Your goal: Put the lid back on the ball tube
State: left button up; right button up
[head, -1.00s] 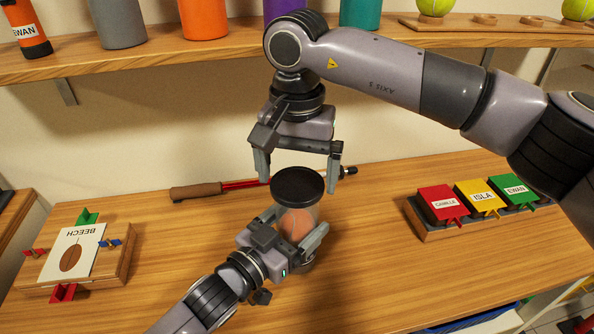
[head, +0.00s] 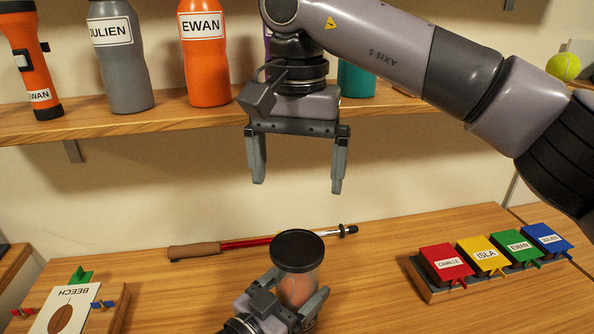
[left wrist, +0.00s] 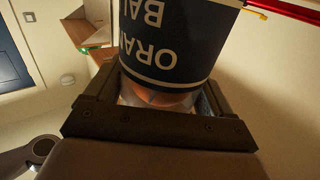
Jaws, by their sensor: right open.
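The clear ball tube (head: 299,287) stands near the bottom middle of the head view, with an orange ball showing through its wall. The black lid (head: 298,250) sits flat over the tube's top and looks level. My left gripper (head: 296,290) is shut around the tube from the near side. In the left wrist view the tube's dark label (left wrist: 172,42) with white letters fills the space between the fingers. My right gripper (head: 298,187) is open and empty, above the lid and apart from it. The tube's base is hidden behind the left gripper.
A red pole with a brown handle (head: 195,250) lies behind the tube. A rack with several coloured name-tagged blocks (head: 485,262) is at right, a BEECH card board (head: 72,308) at left. A shelf (head: 190,118) with bottles and a torch runs behind my right gripper.

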aim_at(282, 302)
pick_arm(q)
jog(key=shift+o, duration=1.3)
jog(key=shift+a, duration=0.1)
jog(key=shift+v, duration=3.5)
jog(key=shift+s, duration=0.1)
